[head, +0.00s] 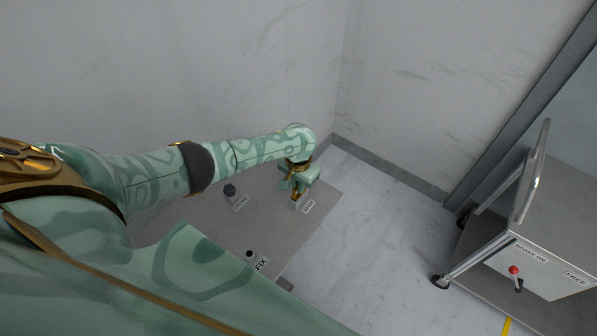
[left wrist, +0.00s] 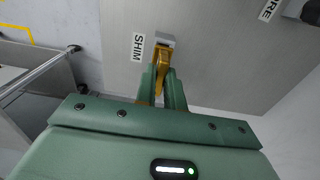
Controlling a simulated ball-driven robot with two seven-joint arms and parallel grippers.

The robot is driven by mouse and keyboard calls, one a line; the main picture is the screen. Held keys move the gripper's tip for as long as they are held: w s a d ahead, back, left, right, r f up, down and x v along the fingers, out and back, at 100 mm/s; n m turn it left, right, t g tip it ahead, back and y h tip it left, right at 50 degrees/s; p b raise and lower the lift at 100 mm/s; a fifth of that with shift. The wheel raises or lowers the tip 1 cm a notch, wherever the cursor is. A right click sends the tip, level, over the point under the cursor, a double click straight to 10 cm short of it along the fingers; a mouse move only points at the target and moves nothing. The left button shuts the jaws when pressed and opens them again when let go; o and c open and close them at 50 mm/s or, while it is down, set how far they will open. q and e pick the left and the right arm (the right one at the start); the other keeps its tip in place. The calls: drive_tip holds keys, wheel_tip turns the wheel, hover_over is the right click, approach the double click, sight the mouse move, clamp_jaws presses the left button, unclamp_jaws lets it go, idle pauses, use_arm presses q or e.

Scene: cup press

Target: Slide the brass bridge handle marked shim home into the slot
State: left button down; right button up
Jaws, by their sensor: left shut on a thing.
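The brass bridge handle (left wrist: 162,63) stands at a small grey block on the grey tabletop, beside the SHIM label (left wrist: 137,47) in the left wrist view. My left gripper (left wrist: 163,80) is shut on the brass handle, with its green fingers on either side of it. In the head view my left gripper (head: 298,186) is over the right part of the table (head: 205,236), next to the label (head: 308,206). The slot itself is hidden from me, and I cannot tell how far the handle sits in it. My right gripper is not in view.
A wheeled cart (head: 540,262) with a red-tipped lever (head: 515,271) stands at the right. Walls close off the back; bare floor lies between table and cart.

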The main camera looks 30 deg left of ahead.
use_arm(q)
drive_tip(key=shift+f, duration=0.15)
drive_tip(key=c, duration=1.4)
unclamp_jaws()
wheel_tip(320, 180, up, 16)
drive_tip(key=p, duration=0.6)
